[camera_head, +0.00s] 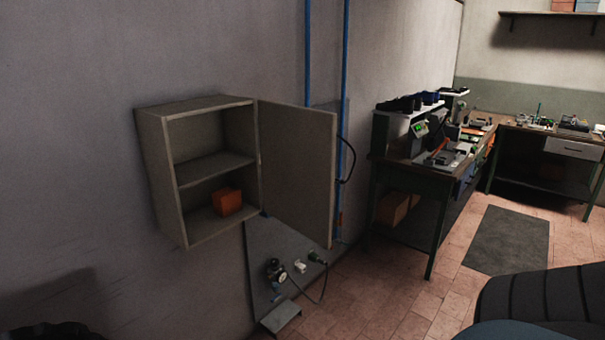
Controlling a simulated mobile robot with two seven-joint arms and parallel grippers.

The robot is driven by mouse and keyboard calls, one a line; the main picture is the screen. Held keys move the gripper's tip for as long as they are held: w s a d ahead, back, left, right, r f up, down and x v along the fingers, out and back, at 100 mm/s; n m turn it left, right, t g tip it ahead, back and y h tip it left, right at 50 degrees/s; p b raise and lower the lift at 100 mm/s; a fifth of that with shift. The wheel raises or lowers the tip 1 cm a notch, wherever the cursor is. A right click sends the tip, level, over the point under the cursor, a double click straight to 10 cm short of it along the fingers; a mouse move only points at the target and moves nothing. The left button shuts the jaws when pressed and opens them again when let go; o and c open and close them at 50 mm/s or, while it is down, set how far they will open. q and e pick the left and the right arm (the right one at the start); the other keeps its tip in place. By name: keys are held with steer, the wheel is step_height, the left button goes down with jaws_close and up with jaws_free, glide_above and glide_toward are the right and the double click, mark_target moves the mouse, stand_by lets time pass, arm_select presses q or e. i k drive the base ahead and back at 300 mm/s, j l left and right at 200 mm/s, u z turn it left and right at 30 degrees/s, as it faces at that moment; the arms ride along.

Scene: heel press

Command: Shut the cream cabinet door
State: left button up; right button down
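The cream cabinet (165,190) hangs on the wall left of the middle and stands open, with one shelf inside. Its door (297,170) is hinged on the cabinet's right side and swung wide open to the right. An orange box (227,201) sits in the lower compartment. Neither of my grippers is in view. Dark rounded shapes show at the bottom left corner and the bottom right, well apart from the door.
A panel with a gauge (276,270) and a cable is below the door. Blue pipes (308,50) run up the wall behind it. A workbench (420,170) with tools stands to the right. A grey mat (508,240) lies on the tiled floor.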

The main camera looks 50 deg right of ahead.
mark_target(297, 145)
steer(key=l+u, duration=0.1)
steer(key=l, duration=1.35)
steer(key=k+l+u, duration=0.15)
steer(key=l, duration=0.55)
steer(key=l+u, duration=0.2)
steer(key=l, duration=2)
